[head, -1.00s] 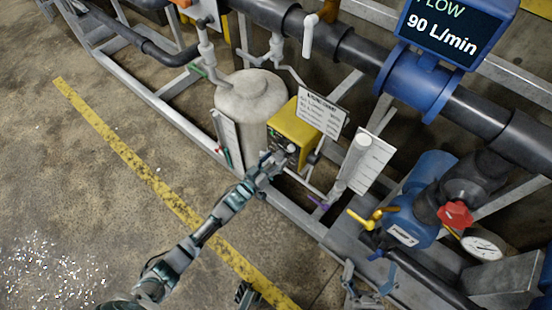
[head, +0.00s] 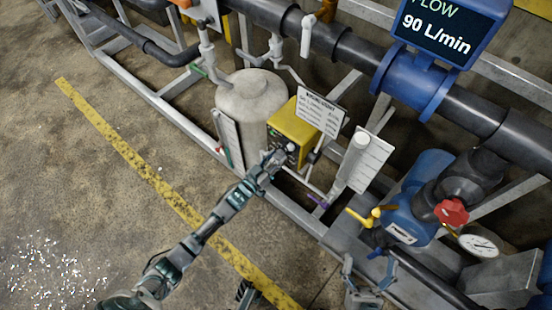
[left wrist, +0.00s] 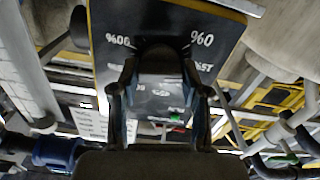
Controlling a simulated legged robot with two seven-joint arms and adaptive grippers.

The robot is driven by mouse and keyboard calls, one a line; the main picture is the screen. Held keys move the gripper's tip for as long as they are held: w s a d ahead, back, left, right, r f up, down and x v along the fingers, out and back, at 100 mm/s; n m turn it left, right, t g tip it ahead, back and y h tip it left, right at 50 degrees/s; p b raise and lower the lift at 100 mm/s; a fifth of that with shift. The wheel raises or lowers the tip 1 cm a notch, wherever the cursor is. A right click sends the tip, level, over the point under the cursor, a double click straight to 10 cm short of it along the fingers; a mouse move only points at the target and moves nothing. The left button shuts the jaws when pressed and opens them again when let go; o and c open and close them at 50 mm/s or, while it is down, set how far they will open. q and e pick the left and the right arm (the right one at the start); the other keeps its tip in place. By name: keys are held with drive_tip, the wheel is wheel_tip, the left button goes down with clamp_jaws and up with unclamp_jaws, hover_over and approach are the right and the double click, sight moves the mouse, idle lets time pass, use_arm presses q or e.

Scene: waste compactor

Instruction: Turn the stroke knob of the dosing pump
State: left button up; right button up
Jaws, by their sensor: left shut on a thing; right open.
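The yellow dosing pump (head: 293,128) stands beside the pale tank, with its dark front panel facing my left arm. In the left wrist view the panel (left wrist: 112,62) appears upside down, with percent marks on both sides of the dark stroke knob (left wrist: 158,52). My left gripper (head: 280,157) is at the panel. It also shows in the left wrist view (left wrist: 160,82), with its two fingers on either side of the knob, shut on it. The fingers partly hide the knob. My right gripper (head: 367,272) is open and empty, low in the head view, away from the pump.
A pale tank (head: 250,100) stands left of the pump. A white sign (head: 320,111) rises above it, and a clear column with a chart (head: 366,160) is to its right. A grey frame rail (head: 180,122) runs in front. A yellow valve handle (head: 366,217) is near my right gripper.

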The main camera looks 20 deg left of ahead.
use_arm(q)
drive_tip(key=m+p, duration=0.1)
drive_tip(key=m, duration=0.2)
drive_tip(key=shift+r, duration=0.1)
drive_tip(key=shift+m+p, duration=0.3)
drive_tip(key=shift+m, duration=0.8)
drive_tip(key=m, duration=0.2)
drive_tip(key=shift+d+m, duration=0.1)
drive_tip(key=shift+m, duration=0.2)
drive_tip(key=shift+s+d+f+m, duration=0.1)
drive_tip(key=shift+f+m, duration=0.05)
drive_tip(key=shift+m, duration=1.35)
drive_tip(key=shift+s+f+m, duration=0.1)
drive_tip(key=shift+f+m, duration=0.1)
drive_tip(key=shift+m, duration=1.3)
drive_tip(key=shift+d+f+m, duration=0.1)
drive_tip(key=shift+f+m, duration=0.05)
drive_tip(key=shift+m, duration=1.35)
use_arm(e)
drive_tip(key=shift+w+a+f+n+g, duration=0.1)
drive_tip(key=shift+w+f+g, duration=0.35)
drive_tip(key=shift+f+g, duration=0.25)
drive_tip(key=shift+w+a+f+n+g, duration=0.1)
drive_tip(key=shift+w+f+g, duration=0.3)
drive_tip(key=shift+f+g, duration=0.3)
drive_tip(key=shift+w+a+f+n+g, duration=0.1)
drive_tip(key=shift+w+f+g, duration=0.35)
drive_tip(key=shift+f+g, duration=0.25)
drive_tip(key=shift+r, duration=0.1)
